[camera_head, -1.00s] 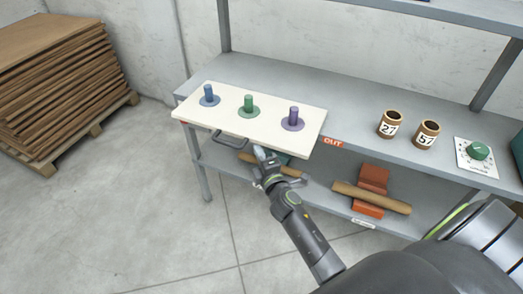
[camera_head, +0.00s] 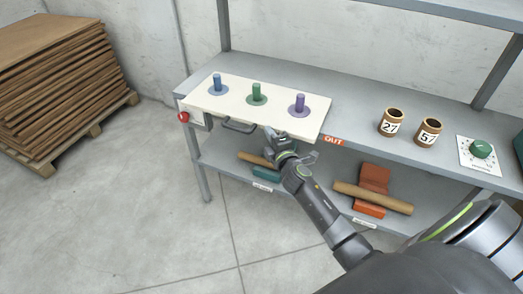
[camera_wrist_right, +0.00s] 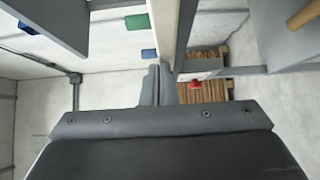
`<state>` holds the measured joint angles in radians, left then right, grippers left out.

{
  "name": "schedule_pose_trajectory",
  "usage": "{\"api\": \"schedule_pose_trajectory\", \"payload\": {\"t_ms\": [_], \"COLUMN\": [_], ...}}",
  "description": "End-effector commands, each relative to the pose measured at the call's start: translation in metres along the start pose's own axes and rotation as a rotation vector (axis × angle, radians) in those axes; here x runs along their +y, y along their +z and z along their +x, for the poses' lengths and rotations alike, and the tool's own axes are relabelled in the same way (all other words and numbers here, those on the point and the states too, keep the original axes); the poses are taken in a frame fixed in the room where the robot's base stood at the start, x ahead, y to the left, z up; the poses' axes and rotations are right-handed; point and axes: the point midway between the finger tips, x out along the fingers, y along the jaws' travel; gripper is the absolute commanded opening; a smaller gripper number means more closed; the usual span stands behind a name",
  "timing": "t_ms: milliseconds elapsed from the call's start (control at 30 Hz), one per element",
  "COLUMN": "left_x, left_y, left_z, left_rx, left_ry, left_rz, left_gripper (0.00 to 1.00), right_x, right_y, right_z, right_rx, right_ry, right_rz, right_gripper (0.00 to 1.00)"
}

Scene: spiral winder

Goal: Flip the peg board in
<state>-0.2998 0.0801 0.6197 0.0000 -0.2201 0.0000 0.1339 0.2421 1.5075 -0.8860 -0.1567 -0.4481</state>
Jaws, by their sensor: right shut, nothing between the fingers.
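The peg board (camera_head: 228,106) is a white slab on the left part of the grey bench top. It carries a blue peg (camera_head: 217,84), a green peg (camera_head: 256,93) and a purple peg (camera_head: 299,103), each on a round disc of its own colour. A grey handle (camera_head: 238,126) sticks out at its front. My right gripper (camera_head: 270,132) is shut and empty at the board's front edge, right of the handle. In the right wrist view its fingers (camera_wrist_right: 158,84) end close to the board's pale edge (camera_wrist_right: 165,28); I cannot tell whether they touch. My left gripper is not in view.
A red button (camera_head: 183,117) sits at the bench's front left corner. A red OUT label (camera_head: 333,141) is right of the board. The lower shelf holds rolls and blocks (camera_head: 374,177).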

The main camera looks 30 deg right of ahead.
Motion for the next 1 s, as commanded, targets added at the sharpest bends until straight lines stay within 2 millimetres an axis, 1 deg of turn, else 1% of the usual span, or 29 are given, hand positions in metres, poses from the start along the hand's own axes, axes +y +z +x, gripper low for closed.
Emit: {"api": "schedule_pose_trajectory", "payload": {"t_ms": [33,200,400,600,1000], "left_x": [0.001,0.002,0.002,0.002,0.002], "left_y": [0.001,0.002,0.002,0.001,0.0], "left_z": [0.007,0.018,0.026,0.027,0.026], "left_rx": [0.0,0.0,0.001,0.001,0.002], "left_ry": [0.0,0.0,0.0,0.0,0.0], "left_rz": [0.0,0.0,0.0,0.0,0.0], "left_gripper": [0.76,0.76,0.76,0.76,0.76], "right_x": [-0.002,-0.003,-0.002,0.0,0.003], "right_y": [0.01,0.037,0.057,0.064,0.065], "right_z": [0.01,0.037,0.057,0.064,0.065], "right_rx": [-0.001,-0.002,0.0,-0.001,-0.003], "right_ry": [0.002,0.001,0.0,0.0,0.003], "right_rz": [-0.006,-0.003,0.0,0.0,-0.003], "right_gripper": [0.0,0.0,0.0,0.0,0.0]}}
